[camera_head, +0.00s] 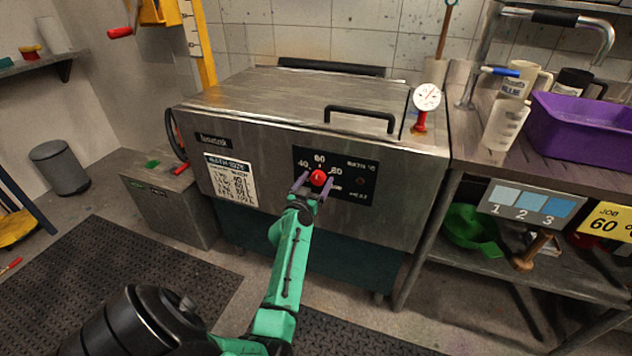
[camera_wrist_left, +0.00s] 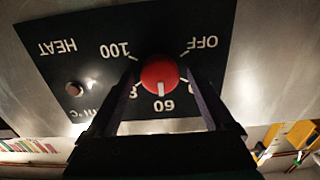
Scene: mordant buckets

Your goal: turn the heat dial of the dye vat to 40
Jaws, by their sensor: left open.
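The dye vat (camera_head: 270,165) is a steel box with a lid and a black control panel (camera_head: 357,196) on its front. The red heat dial (camera_head: 318,178) sits on that panel, and its white mark points at 60 in the left wrist view (camera_wrist_left: 160,72). The 40 is visible left of the dial in the head view; in the upside-down wrist view a finger covers most of it. My left gripper (camera_head: 314,185) is open, with one finger on each side of the dial; I cannot tell whether they touch it. My right gripper is not in view.
A steel bench with a purple tub (camera_head: 583,124) and jugs stands to the right. A dial thermometer (camera_head: 427,98) stands at the vat's right end. A low steel box (camera_head: 170,200) stands left of the vat. Dark mats (camera_head: 130,270) cover the floor in front.

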